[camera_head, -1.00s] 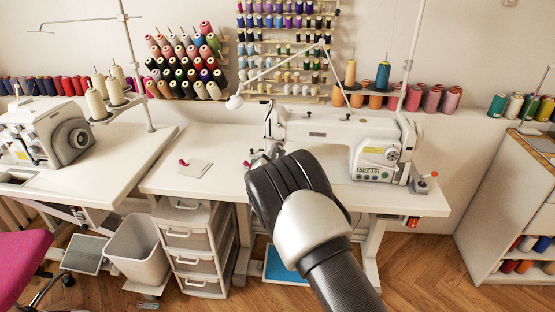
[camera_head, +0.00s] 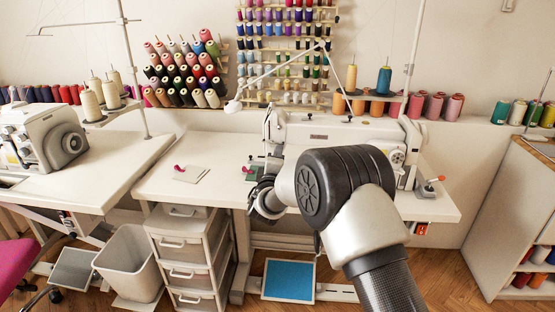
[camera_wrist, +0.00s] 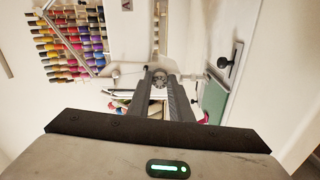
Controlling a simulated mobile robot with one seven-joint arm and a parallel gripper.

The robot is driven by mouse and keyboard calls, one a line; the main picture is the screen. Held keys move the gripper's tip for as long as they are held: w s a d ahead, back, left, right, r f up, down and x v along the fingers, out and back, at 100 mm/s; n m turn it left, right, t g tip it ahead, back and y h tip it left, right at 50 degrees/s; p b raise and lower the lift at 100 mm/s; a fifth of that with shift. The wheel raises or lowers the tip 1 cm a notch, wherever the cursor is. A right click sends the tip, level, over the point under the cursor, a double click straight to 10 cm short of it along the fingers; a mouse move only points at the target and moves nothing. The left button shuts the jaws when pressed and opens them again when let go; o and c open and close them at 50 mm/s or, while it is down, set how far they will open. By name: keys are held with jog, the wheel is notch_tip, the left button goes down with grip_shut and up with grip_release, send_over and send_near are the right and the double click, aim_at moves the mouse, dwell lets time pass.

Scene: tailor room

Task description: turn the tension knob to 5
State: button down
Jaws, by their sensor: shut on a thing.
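In the wrist view, the tension knob (camera_wrist: 158,78) is a small round grey metal part with a ridged face, between the tips of my gripper (camera_wrist: 159,84). The two dark fingers are shut on it. Its numbers are too small to read. In the head view my gripper (camera_head: 262,183) is at the machine's left end, and the knob is hidden there.
A white pad with a pink item (camera_head: 188,173) lies on the table's left part. A drawer unit (camera_head: 186,246) and a bin (camera_head: 130,262) stand below. A green plate (camera_wrist: 214,101) is right of the fingers in the wrist view. Thread racks line the wall.

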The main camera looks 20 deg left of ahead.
jog(key=shift+m, duration=1.5)
jog(key=c, duration=1.6)
grip_release()
jog(key=p+v, duration=0.2)
jog(key=v, duration=1.5)
jog(key=shift+s+f, duration=0.1)
jog(key=shift+s, duration=0.1)
